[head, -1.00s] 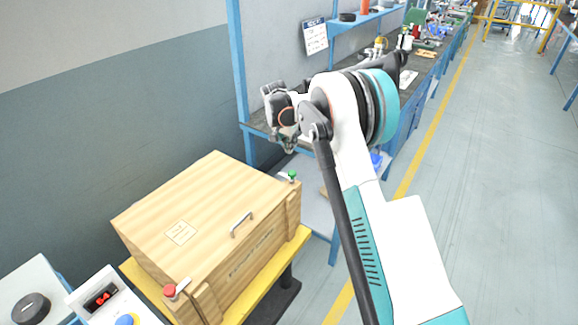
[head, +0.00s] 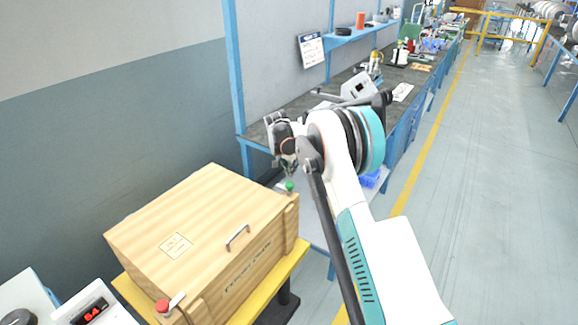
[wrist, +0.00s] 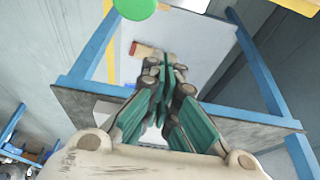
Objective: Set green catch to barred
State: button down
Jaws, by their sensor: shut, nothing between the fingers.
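The green catch has a round green knob (head: 289,187) at the far right corner of the wooden crate's lid (head: 205,205). Its lever is hard to make out in the head view. The knob also shows cut off at the top edge of the wrist view (wrist: 134,8). My gripper (head: 287,166) is shut and empty, pointing down just above the green knob in the head view. In the wrist view its fingers (wrist: 162,78) are together, below and right of the knob in the picture; I cannot tell if they touch it.
A red-knobbed catch (head: 163,306) with a pale lever sits at the crate's near corner. A metal handle (head: 237,236) is on the lid's edge. The crate stands on a yellow cart (head: 262,289). A blue-framed workbench (head: 290,112) stands behind my gripper; the aisle at right is clear.

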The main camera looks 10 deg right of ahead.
jog(key=shift+s+a+f+b, duration=0.9)
jog(key=shift+s+a+f, duration=0.1)
jog(key=shift+s+a, duration=0.2)
